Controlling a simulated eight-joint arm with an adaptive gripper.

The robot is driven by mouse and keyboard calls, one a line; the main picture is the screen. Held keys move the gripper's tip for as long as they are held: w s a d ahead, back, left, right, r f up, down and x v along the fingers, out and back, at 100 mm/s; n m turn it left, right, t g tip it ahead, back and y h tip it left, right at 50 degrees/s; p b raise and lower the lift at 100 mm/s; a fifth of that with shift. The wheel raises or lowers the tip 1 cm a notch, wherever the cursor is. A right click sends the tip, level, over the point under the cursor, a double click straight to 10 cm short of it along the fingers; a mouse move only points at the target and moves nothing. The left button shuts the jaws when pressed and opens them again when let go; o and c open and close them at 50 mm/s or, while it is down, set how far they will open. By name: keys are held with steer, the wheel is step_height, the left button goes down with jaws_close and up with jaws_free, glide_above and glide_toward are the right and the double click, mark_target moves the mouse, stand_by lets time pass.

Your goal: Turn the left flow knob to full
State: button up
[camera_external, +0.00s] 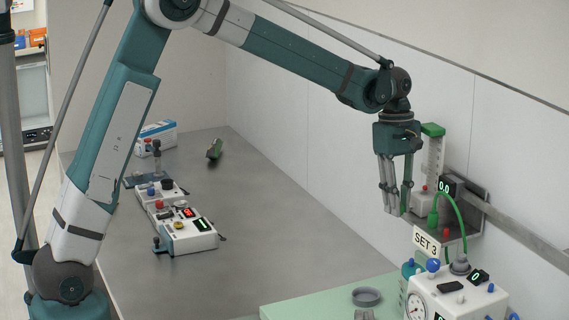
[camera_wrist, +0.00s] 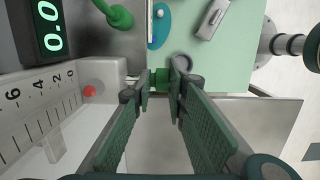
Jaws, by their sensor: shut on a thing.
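In the wrist view, my gripper (camera_wrist: 160,90) is shut on a small green knob (camera_wrist: 161,79) beside the white flow meter block. The fingers hide most of the knob. The flow meter (camera_wrist: 40,108) has a scale marked 0 to 6, a red button and a display (camera_wrist: 46,25) reading 0.0. In the external view, my gripper (camera_external: 397,210) points down at the left of the wall-mounted flow meter (camera_external: 432,163), which has a green top. The display (camera_external: 445,186) reads 0.0 there too. The knob cannot be made out in the external view.
A white machine (camera_external: 455,297) with a gauge and a display reading 0 stands below, under a "SET 3" sign (camera_external: 425,240). A green hose (camera_external: 459,208) loops close to the flow meter. White control boxes (camera_external: 188,236) stand on the grey counter (camera_external: 290,235).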

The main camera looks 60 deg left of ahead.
steer(key=h+b, duration=0.1)
steer(key=h, duration=0.1)
steer(key=a+f+h+b, duration=0.1)
steer(key=h, duration=0.1)
steer(key=shift+s+b, duration=0.15)
steer(key=shift+b, duration=0.2)
steer(key=shift+a+f+h+b, duration=0.1)
steer(key=shift+f+h+b, duration=0.15)
steer(key=shift+h+b, duration=1.7)
steer(key=shift+a+f+h+b, duration=0.1)
steer(key=shift+f+h+b, duration=0.1)
steer(key=shift+h+b, duration=1.75)
steer(key=shift+a+f+h+b, duration=0.1)
steer(key=shift+f+h+b, duration=0.15)
steer(key=shift+h+b, duration=1.7)
steer(key=shift+h+p, duration=0.4)
steer(key=shift+h, duration=0.15)
steer(key=shift+r, duration=0.1)
steer(key=o, duration=0.7)
steer(key=shift+s+r, duration=0.15)
steer(key=shift+o, duration=0.2)
